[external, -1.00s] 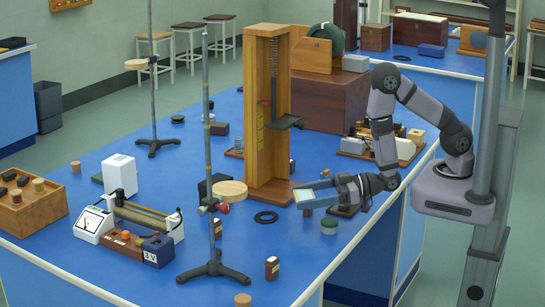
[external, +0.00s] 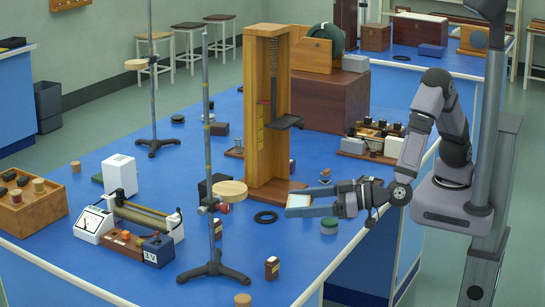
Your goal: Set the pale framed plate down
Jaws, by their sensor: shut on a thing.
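The pale framed plate (external: 299,201) is between the two long fingers of my gripper (external: 303,202), near their tips. My gripper is shut on it, and the fingers point left. The plate looks roughly flat and is held low, just in front of the tall wooden stand's base. The fingers hide part of its frame. I cannot tell whether its underside touches the blue bench top (external: 262,238).
The tall wooden stand (external: 262,120) rises just behind the plate. A retort stand (external: 211,262) stands at the front left.

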